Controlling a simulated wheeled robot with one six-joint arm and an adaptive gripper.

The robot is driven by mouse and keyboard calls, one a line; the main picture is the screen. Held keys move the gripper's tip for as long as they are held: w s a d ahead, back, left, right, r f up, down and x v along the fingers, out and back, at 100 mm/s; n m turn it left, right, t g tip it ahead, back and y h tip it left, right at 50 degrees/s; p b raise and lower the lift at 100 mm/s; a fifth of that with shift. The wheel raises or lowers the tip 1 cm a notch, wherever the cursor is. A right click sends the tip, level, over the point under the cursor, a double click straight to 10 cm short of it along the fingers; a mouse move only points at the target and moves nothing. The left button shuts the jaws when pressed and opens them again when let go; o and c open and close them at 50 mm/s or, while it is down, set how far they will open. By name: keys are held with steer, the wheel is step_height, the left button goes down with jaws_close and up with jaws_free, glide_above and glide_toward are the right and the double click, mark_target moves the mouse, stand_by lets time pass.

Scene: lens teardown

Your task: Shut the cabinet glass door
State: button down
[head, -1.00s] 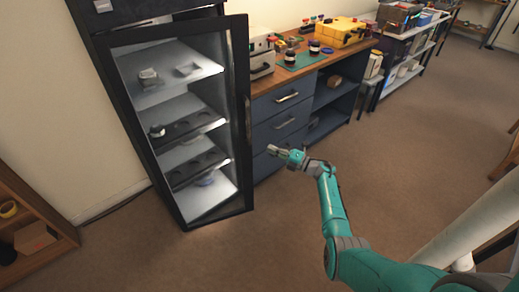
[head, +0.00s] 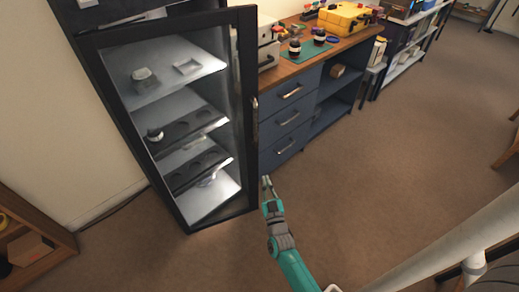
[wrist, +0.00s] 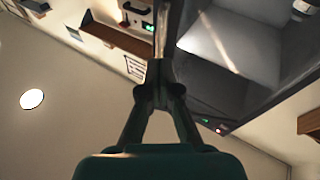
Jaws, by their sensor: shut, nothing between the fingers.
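The cabinet (head: 72,22) is a tall dark unit with lit shelves. Its glass door (head: 244,70) has a dark frame and stands ajar, with its right edge out from the cabinet body. A metal handle (head: 254,118) is on that right edge. My gripper (head: 266,182) is shut and empty, just right of the door's lower right edge. In the wrist view my gripper's fingertips (wrist: 160,70) are together, close to the dark door frame (wrist: 172,28); I cannot tell whether they touch it.
A blue drawer unit (head: 290,115) with a wooden top stands right of the cabinet, close behind my gripper. It carries a yellow case (head: 345,18) and several small items. A wooden shelf (head: 50,240) is at the lower left. The brown floor (head: 400,150) on the right is clear.

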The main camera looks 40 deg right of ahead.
steer(key=w+d+r+m, duration=0.1)
steer(key=w+d, duration=0.4)
steer(key=w, duration=0.6)
steer(key=shift+w+d+r+g, duration=0.2)
steer(key=shift+d+g, duration=0.2)
steer(key=shift+w, duration=0.15)
